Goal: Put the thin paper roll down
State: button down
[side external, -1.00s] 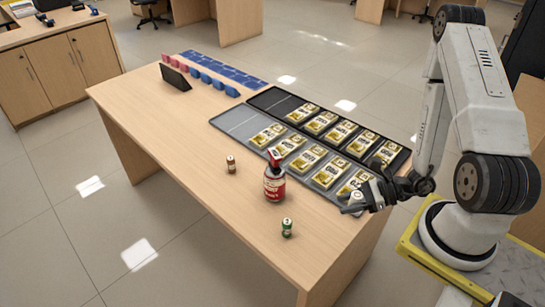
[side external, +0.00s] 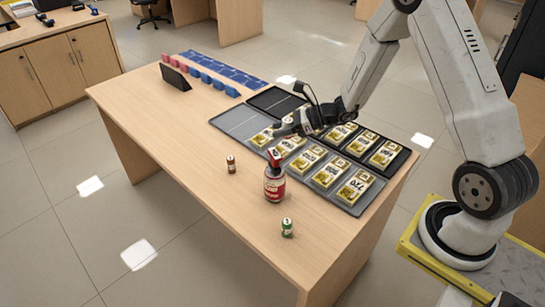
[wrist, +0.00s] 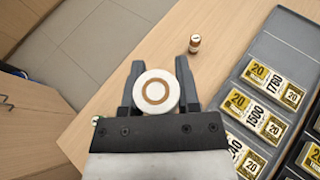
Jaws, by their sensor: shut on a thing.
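My gripper (side external: 286,125) is above the grey tray in the side external view, near the tray's left part. In the wrist view my gripper (wrist: 158,72) has its two fingers on either side of a thin white paper roll (wrist: 155,92) with a brown ring at its core, and is shut on it. The roll's round end faces the wrist camera. In the side external view the roll is small and hard to tell from the fingers.
Banknote bundles lie in the grey tray (side external: 235,124) and the black tray (side external: 272,101). A red-labelled bottle (side external: 275,185), a small brown jar (side external: 231,164) and a green jar (side external: 287,228) stand on the table (side external: 180,150). The table's left-middle is clear.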

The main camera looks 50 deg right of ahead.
jog(key=w+a+r, duration=0.1)
jog(key=w, duration=0.2)
jog(key=n+g+y, duration=0.4)
jog(key=n+g, duration=0.3)
jog(key=g, duration=0.1)
send_over(230, 195)
notch_tip(230, 195, down, 12)
jog(key=shift+f, duration=2.9)
jog(key=shift+f, duration=0.1)
jog(key=shift+f, duration=2)
jog(key=shift+f, duration=0.1)
